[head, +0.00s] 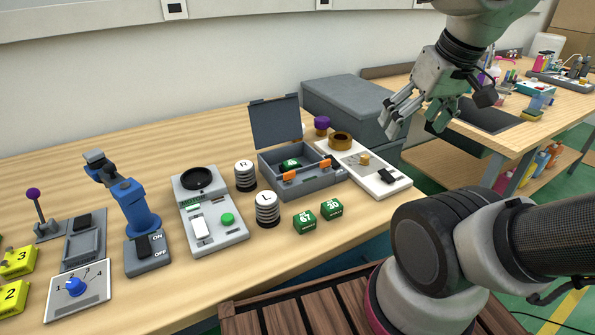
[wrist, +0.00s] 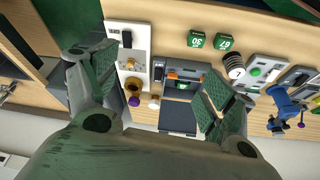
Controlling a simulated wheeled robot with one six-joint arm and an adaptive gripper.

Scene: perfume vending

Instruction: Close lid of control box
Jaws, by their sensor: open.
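The grey control box (head: 322,184) stands on the wooden table, with orange latches on its front. Its lid (head: 275,121) is up, standing nearly upright at the back edge. A green block (head: 290,164) lies inside the box. My gripper (head: 415,120) is in the air to the right of the box and above the table, apart from it. In the wrist view the box (wrist: 181,68) and its raised lid (wrist: 178,117) appear upside down between the two spread fingers of my gripper (wrist: 150,85). The gripper is open and empty.
A white panel (head: 385,158) with a brass ring and purple knob stands right of the box. Two green blocks (head: 305,222) (head: 331,209) lie in front. Striped cylinders (head: 267,209) and a motor panel (head: 211,213) stand left. A large grey case (head: 345,97) stands behind.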

